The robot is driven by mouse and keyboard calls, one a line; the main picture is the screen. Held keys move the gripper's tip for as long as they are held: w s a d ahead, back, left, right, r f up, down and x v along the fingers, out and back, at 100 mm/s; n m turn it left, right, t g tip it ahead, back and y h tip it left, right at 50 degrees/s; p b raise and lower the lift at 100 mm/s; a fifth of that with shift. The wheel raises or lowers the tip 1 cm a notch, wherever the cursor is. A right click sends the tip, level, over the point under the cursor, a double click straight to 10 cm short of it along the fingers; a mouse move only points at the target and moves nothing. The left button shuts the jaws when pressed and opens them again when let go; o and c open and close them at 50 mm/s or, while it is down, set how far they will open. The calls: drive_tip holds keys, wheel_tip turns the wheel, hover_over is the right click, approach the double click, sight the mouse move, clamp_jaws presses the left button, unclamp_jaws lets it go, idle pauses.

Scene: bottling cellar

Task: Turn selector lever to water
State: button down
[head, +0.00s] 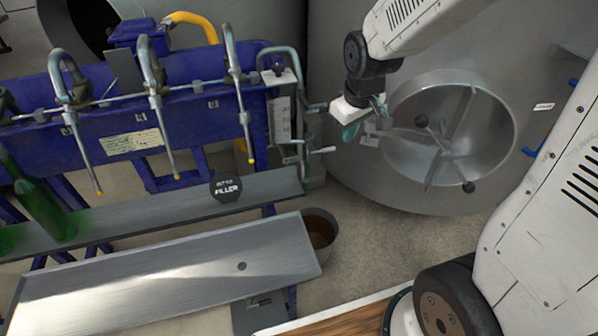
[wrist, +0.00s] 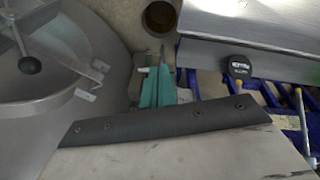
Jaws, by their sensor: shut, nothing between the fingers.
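In the head view a small lever with a pale handle (head: 322,150) sticks out to the right from the pipework below the level gauge, at the right end of the blue filler. I take it for the selector lever. No water marking can be read. My gripper (head: 352,132), with teal fingers, is shut and empty, a little above and right of that handle. In the wrist view the teal fingers (wrist: 158,82) are together. A pale handle-like piece (wrist: 143,70) shows close to their left side; whether they touch cannot be told.
The steel tank's round door (head: 450,130) with its knobbed handles stands right of my gripper. The blue filler frame (head: 70,130) with spouts is at left, with a black FILLER tag (head: 226,187). A bucket (head: 320,230) is on the floor below. A green bottle (head: 42,208) stands far left.

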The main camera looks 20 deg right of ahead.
drive_tip(key=w+f+n, duration=0.2)
drive_tip(key=w+f, duration=0.6)
drive_tip(key=f, duration=0.5)
drive_tip(key=n+t+y, duration=0.2)
drive_tip(key=n+t, duration=0.9)
approach(302, 170)
drive_tip(key=f, duration=0.2)
drive_tip(key=s+n+t, duration=0.1)
drive_tip(key=t, duration=0.1)
drive_tip(key=s+a+n+t+y, duration=0.1)
drive_tip(key=t, duration=0.1)
drive_tip(key=shift+a+f+n, duration=0.15)
drive_tip(key=shift+f+n, duration=0.1)
drive_tip(key=shift+n, duration=0.05)
drive_tip(key=shift+w, duration=0.1)
drive_tip(key=w, duration=0.3)
drive_tip(key=w+a, duration=0.1)
drive_tip(key=w, duration=0.5)
drive_tip(key=shift+w+a, duration=0.2)
drive_tip(key=shift+w, duration=0.2)
drive_tip(key=shift+a, duration=0.1)
